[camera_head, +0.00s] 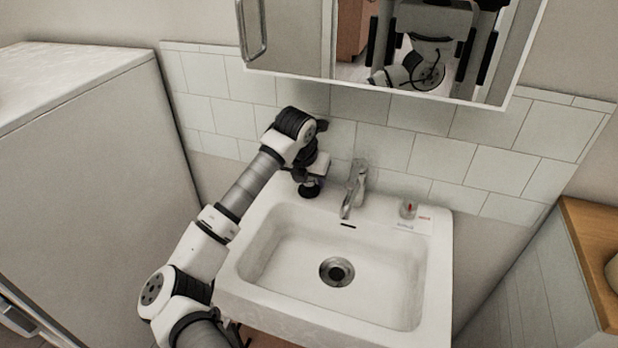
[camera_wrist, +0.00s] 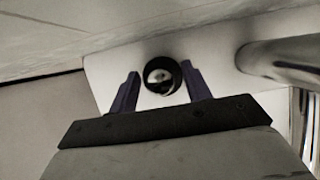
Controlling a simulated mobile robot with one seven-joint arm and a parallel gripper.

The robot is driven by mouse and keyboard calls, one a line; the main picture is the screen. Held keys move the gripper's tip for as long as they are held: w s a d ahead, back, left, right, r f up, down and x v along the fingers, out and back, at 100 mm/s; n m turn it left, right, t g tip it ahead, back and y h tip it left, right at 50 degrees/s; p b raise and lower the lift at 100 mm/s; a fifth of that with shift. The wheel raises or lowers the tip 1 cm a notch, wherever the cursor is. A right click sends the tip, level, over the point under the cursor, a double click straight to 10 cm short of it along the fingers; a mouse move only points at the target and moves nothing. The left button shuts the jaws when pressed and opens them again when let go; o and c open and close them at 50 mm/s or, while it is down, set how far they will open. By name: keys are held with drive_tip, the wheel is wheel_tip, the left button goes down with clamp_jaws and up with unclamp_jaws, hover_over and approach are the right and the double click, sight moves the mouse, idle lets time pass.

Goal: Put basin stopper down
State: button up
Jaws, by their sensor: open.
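The basin stopper (camera_wrist: 162,75), a dark round piece with a shiny centre, stands on the back left ledge of the white sink (camera_head: 250,255). In the head view the stopper (camera_head: 309,191) shows as a small black piece just below my gripper (camera_head: 313,179). In the wrist view the fingers of my gripper (camera_wrist: 160,84) are open, one on each side of the stopper, with small gaps visible. The drain (camera_head: 337,271) in the basin floor is uncovered.
A metal faucet (camera_head: 354,188) stands close to the right of my gripper. A small clear cup (camera_head: 408,209) with something red sits on the right ledge. A mirror cabinet (camera_head: 430,50) hangs above, and a white cabinet (camera_head: 95,180) stands at left. The basin is empty.

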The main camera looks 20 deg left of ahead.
drive_tip(key=shift+r, duration=0.15)
drive_tip(key=b+v, duration=0.1)
drive_tip(key=v, duration=0.6)
drive_tip(key=shift+r, duration=0.3)
drive_tip(key=shift+s, duration=0.1)
